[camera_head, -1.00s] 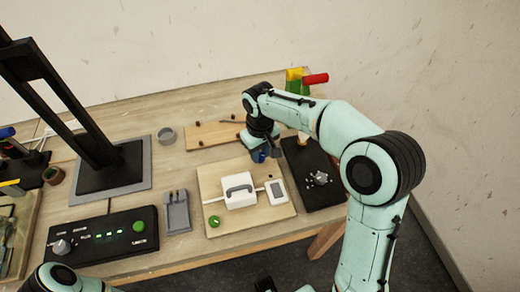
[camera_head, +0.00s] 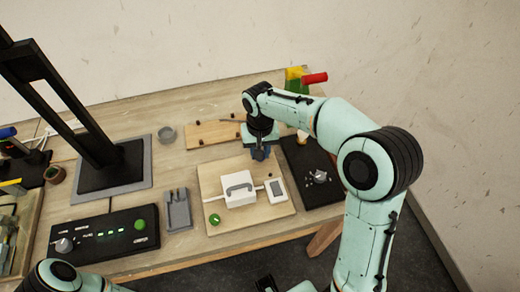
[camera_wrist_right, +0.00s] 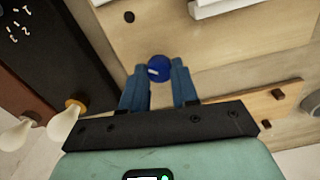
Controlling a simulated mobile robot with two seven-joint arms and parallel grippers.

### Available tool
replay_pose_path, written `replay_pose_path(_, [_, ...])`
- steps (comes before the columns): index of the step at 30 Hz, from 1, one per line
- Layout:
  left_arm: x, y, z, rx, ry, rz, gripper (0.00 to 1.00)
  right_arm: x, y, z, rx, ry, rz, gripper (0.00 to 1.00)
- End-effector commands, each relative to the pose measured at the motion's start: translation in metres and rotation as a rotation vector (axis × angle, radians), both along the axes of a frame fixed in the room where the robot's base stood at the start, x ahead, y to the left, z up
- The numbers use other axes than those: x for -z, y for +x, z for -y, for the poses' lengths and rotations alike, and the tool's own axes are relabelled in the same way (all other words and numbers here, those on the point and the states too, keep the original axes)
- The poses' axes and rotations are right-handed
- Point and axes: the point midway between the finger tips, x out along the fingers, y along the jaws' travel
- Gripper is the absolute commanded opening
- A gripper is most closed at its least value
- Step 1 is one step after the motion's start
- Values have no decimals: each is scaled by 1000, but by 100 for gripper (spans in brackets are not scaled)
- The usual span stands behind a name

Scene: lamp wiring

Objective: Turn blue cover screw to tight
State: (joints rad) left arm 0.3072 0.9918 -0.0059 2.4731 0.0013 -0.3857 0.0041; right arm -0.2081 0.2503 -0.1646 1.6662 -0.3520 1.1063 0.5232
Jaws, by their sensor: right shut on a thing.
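The blue cover screw (camera_wrist_right: 159,68) has a round blue head with a small white mark. It sits between the fingertips of my right gripper (camera_wrist_right: 159,78) in the right wrist view, and the jaws are shut on it. In the head view my right gripper (camera_head: 260,155) points down at the far right part of the light wooden board (camera_head: 270,212), and the screw cannot be made out there. A white box-shaped cover (camera_head: 239,197) with a grey handle sits on this board. Of my left arm only a link shows at the lower left; its gripper is out of view.
A green knob (camera_head: 214,220) and a white switch plate (camera_head: 276,190) are on the board. A black panel (camera_head: 315,180) lies to the right, with bulbs (camera_wrist_right: 66,122) near it. A grey holder (camera_head: 178,212) and a black control box (camera_head: 105,238) are left.

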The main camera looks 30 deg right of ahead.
Motion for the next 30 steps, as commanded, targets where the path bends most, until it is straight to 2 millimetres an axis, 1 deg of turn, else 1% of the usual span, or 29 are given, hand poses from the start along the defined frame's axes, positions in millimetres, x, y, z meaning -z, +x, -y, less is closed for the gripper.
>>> replay_pose_path(1, [0, 0, 0, 0, 0, 0, 43, -2, 2, 1, 4, 0, 8, 0])
replay_pose_path(8, [0, 0, 0, 0, 0, 0, 43, -2, 2, 1, 3, 0, 8, 0])
replay_pose_path(9, [0, 0, 0, 0, 0, 0, 43, -2, 2, 1, 3, 0, 8, 39])
replay_pose_path(10, [0, 0, 0, 0, 0, 0, 43, -2, 1, 1, 3, 0, 8, 49])
replay_pose_path(11, [0, 0, 0, 0, 0, 0, 43, -2, 1, 1, 3, 0, 8, 55])
replay_pose_path(19, [0, 0, 0, 0, 0, 0, 43, -1, 1, 0, 1, 0, 3, 55])
replay_pose_path(22, [-1, 1, 0, 0, 0, 1, 43, -6, 1, 0, 1, 0, 4, 55])
replay_pose_path(26, [-4, 2, 0, 0, 0, 2, 43, -25, 2, 0, 1, 1, 8, 55])
replay_pose_path(30, [-10, 5, 0, 0, 0, 6, 43, -57, 2, 0, 1, 2, 10, 55])
